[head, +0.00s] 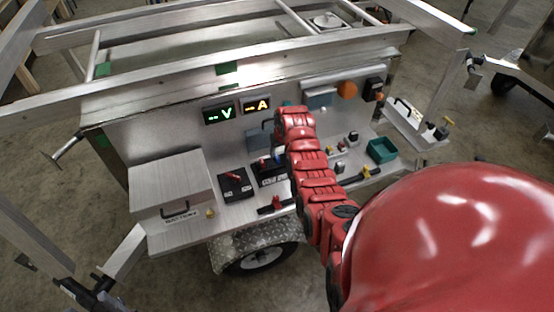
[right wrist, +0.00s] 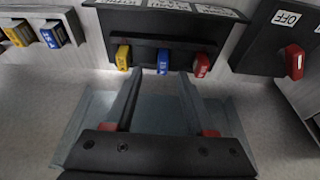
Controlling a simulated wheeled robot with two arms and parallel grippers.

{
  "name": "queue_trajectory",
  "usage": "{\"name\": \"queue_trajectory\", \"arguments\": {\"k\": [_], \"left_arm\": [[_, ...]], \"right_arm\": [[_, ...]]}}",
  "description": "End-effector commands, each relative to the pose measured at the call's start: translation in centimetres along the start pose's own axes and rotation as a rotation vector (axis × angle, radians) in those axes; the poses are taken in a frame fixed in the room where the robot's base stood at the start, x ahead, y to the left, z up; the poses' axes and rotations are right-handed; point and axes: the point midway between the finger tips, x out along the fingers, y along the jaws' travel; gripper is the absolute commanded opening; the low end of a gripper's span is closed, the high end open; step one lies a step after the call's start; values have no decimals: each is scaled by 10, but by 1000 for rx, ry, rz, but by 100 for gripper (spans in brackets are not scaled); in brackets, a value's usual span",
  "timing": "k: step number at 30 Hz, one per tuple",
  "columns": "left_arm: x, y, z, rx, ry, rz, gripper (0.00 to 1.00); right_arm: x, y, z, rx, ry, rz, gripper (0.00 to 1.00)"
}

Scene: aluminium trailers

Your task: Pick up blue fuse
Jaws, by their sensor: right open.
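A blue fuse (right wrist: 163,61) sits upright in the middle of a black fuse holder (right wrist: 180,45) in the right wrist view, with a yellow fuse (right wrist: 123,57) to its left and a red fuse (right wrist: 202,65) to its right. My right gripper (right wrist: 159,78) is open and empty. Its fingertips lie either side of the blue fuse in the picture, a little short of it; I cannot tell the gap in depth. In the head view my red right arm reaches over the panel and partly hides the black fuse block (head: 270,171). My left gripper is not in view.
A black switch box with a red lever (right wrist: 293,62) and OFF label stands right of the holder. Another holder with a yellow fuse (right wrist: 18,33) and a blue one (right wrist: 53,37) is at left. A grey battery box (head: 170,184) and green bin (head: 382,150) flank the work area.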

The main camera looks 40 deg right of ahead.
Motion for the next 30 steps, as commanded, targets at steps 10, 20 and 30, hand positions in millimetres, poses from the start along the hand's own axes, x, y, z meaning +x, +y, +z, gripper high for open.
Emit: {"name": "queue_trajectory", "arguments": {"k": [10, 20, 30], "left_arm": [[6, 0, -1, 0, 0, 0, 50], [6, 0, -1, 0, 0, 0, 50], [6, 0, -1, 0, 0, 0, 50]], "right_arm": [[25, -4, -2, -3, -6, -1, 55], [37, -4, -1, 0, -1, -1, 55], [38, -4, -1, 0, -1, -1, 42]]}}
